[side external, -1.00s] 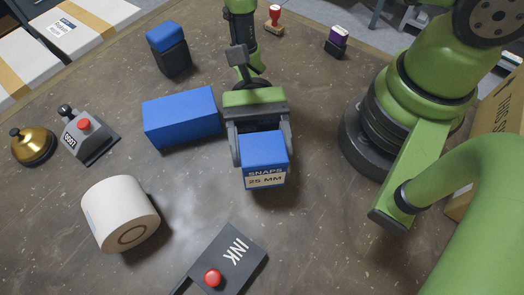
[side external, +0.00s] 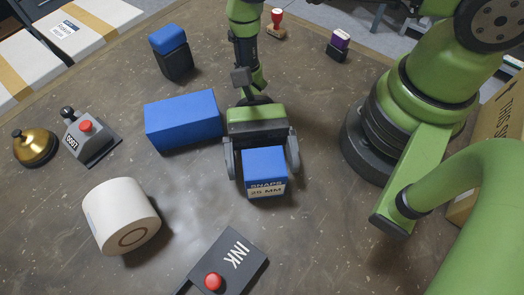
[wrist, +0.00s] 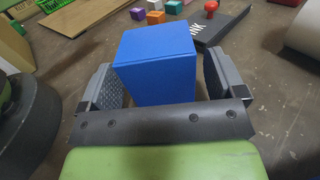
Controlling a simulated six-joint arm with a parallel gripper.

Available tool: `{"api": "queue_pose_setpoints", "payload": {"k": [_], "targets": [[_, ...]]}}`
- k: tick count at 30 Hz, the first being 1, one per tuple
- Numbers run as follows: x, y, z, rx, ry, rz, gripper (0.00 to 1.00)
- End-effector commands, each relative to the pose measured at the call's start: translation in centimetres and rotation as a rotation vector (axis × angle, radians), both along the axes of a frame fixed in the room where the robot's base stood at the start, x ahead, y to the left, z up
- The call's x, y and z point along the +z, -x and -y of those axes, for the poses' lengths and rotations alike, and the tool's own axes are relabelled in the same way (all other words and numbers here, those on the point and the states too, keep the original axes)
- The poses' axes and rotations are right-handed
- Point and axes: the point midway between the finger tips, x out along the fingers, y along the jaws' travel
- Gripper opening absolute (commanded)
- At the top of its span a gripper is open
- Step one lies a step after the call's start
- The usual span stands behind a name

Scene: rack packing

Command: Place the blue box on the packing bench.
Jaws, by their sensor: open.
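The blue box (side external: 265,162), with a white label reading SNAPS 25 MM, appears to sit upright on the brown packing bench (side external: 330,225). My gripper (side external: 263,160) is open around it, one finger on each side. In the wrist view my gripper (wrist: 165,88) has the blue box (wrist: 157,70) between its fingers, with a small gap at the right finger; contact on the left is hard to tell. The box's underside is hidden.
A longer blue block (side external: 183,120) lies just left of my gripper. A white roll (side external: 118,212), a black INK pad (side external: 228,260), a grey stamper (side external: 90,138) and a brass bell (side external: 34,147) stand around. Bare bench lies right of the box.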

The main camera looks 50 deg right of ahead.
Motion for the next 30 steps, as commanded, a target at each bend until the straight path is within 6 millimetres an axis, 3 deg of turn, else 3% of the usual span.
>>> {"api": "queue_pose_setpoints", "payload": {"k": [5, 18, 30], "targets": [[0.3, -0.9, 0.7, -0.005, -0.002, 0.002, 0.89], [0.2, -7.1, 7.1, -0.002, -0.001, 0.003, 0.89], [0.3, -8.5, 8.5, 0.0, 0.001, 0.002, 0.89]]}}
